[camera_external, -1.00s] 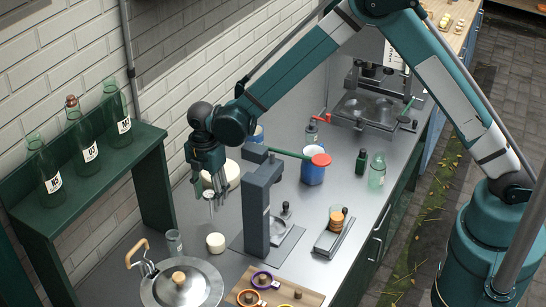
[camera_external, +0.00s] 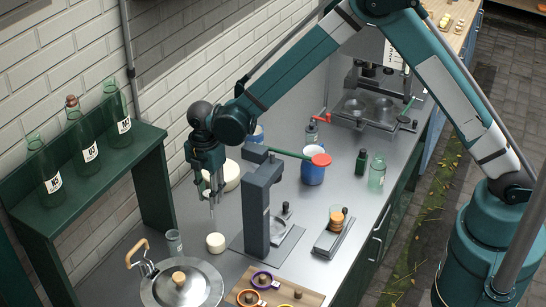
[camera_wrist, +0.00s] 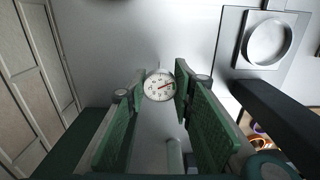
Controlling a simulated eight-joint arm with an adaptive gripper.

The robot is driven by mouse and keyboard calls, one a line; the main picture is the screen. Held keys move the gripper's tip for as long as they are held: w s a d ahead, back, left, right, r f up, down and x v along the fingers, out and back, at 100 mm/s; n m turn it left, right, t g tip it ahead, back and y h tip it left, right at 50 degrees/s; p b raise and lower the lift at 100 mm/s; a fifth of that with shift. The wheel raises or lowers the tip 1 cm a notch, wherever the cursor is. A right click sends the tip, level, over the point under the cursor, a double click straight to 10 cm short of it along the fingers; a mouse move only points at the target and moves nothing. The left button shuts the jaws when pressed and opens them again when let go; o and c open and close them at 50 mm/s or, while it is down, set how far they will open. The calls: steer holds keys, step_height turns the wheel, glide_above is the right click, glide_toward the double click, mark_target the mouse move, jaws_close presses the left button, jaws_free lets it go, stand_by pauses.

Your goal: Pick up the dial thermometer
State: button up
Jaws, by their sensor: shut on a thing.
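The dial thermometer (camera_wrist: 159,86) shows its round white face with a red needle in the wrist view, between the green pads of my gripper (camera_wrist: 158,92). My gripper is shut on it. In the outside view my gripper (camera_external: 212,190) points down over the steel counter, left of the dark press stand. The thin stem of the thermometer (camera_external: 212,212) hangs below the fingers there. I cannot tell whether its tip touches the counter.
A small white round piece (camera_external: 215,243) and a clear glass jar (camera_external: 174,241) stand close by. A lidded steel pot (camera_external: 181,284) is in front. The dark press stand (camera_external: 256,212) rises at the right. A green shelf (camera_external: 95,165) with bottles stands at the left.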

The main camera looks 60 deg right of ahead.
steer(key=shift+r+b, duration=0.8)
steer(key=shift+r, duration=4.1)
